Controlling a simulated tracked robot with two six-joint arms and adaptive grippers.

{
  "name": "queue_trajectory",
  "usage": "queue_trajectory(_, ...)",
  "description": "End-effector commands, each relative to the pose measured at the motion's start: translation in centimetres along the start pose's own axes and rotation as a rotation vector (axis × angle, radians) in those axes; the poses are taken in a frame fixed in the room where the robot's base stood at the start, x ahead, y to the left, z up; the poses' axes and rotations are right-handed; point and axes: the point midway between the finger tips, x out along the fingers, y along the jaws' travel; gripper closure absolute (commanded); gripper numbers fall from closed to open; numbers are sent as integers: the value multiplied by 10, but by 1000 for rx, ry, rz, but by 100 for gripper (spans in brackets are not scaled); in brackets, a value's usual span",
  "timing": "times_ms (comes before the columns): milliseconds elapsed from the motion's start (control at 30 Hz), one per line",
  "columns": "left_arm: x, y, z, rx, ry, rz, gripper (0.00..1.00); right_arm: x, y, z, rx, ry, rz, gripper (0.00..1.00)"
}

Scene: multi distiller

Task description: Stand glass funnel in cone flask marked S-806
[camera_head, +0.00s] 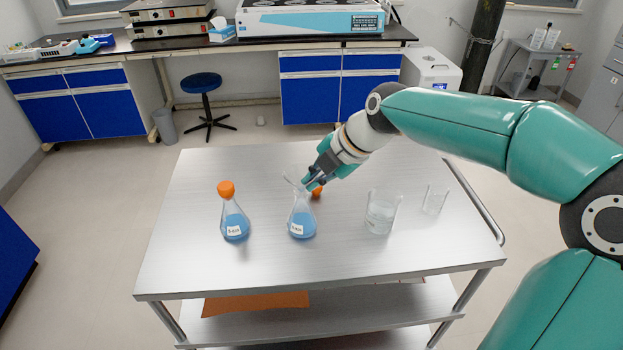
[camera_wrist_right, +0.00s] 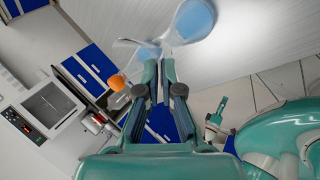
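An uncapped cone flask (camera_head: 301,223) with blue liquid stands upright in the middle of the cart; its label is too small to read surely. The clear glass funnel (camera_head: 292,182) is at its mouth; I cannot tell how deep its stem sits. My right gripper (camera_head: 309,183) is at the funnel, its fingers nearly together on it. The right wrist view shows the funnel (camera_wrist_right: 139,50) by the fingertips (camera_wrist_right: 159,66) and the flask's blue body (camera_wrist_right: 195,19) beyond. A second flask (camera_head: 234,219) with an orange cap stands to the left. My left gripper is out of view.
An orange stopper (camera_head: 317,191) lies behind the uncapped flask. A glass beaker (camera_head: 381,212) and a smaller glass (camera_head: 435,200) stand to the right. The steel cart top (camera_head: 200,275) is clear at the front. A blue stool (camera_head: 203,84) stands behind the cart.

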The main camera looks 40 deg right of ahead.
Motion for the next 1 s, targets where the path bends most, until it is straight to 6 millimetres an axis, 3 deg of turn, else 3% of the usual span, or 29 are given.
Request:
queue_trajectory(33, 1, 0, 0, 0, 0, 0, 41, 1, -1, 0, 0, 0, 0, 94)
queue_trajectory(200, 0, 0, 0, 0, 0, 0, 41, 0, 0, 0, 0, 0, -1, 66)
queue_trajectory(233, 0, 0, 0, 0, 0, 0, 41, 0, 0, 0, 0, 0, -1, 65)
queue_trajectory(667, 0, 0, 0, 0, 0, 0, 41, -8, 0, 0, 0, -1, 1, 65)
queue_trajectory(1000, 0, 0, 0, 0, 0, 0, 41, -69, 1, 1, 1, -3, 4, 65)
